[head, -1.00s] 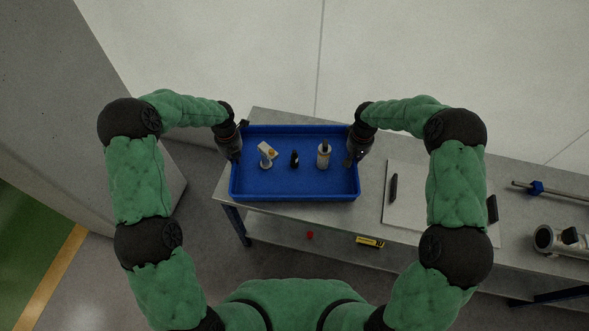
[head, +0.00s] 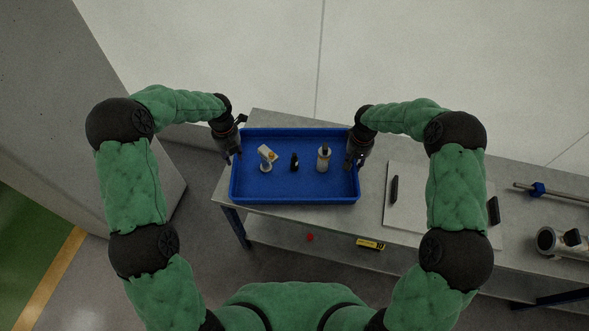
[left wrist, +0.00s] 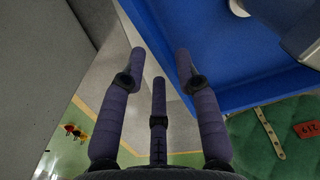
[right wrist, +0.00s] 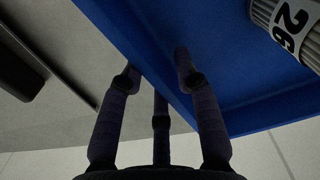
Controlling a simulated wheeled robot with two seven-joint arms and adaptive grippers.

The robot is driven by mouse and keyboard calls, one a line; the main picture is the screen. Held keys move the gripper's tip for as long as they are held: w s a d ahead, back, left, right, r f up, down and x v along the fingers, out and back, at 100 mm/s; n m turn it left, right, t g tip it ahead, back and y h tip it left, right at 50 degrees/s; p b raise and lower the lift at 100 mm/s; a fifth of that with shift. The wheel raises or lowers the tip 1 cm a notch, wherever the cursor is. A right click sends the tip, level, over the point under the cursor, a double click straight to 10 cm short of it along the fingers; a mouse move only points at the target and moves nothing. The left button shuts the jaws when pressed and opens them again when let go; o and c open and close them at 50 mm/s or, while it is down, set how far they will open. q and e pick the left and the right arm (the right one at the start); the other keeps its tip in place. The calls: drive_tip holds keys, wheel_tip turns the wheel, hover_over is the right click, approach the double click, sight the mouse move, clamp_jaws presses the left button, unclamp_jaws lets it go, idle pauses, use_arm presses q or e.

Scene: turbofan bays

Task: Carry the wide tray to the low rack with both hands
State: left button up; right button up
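The wide blue tray (head: 295,194) sits on the grey bench top. Inside it stand a white part with a yellowish top (head: 266,158), a small black part (head: 295,162) and a pale cylinder (head: 323,158). My left gripper (head: 233,158) is open at the tray's left wall; in the left wrist view its fingers (left wrist: 158,52) are apart, one overlapping the wall. My right gripper (head: 354,162) is at the right wall; in the right wrist view its fingers (right wrist: 158,58) are apart, one inside the tray and one outside. I cannot identify the low rack.
A light board (head: 405,205) with black handles lies right of the tray. A metal cylinder (head: 548,240) and a rod with a blue collar (head: 537,189) lie farther right. The lower shelf holds a red item (head: 310,237) and a yellow item (head: 370,244). A grey block stands left.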

drive_tip(key=shift+r, duration=0.15)
use_arm(q)
wheel_tip(320, 180, up, 8)
use_arm(e)
wheel_tip(320, 180, up, 12)
idle(0.5)
idle(0.4)
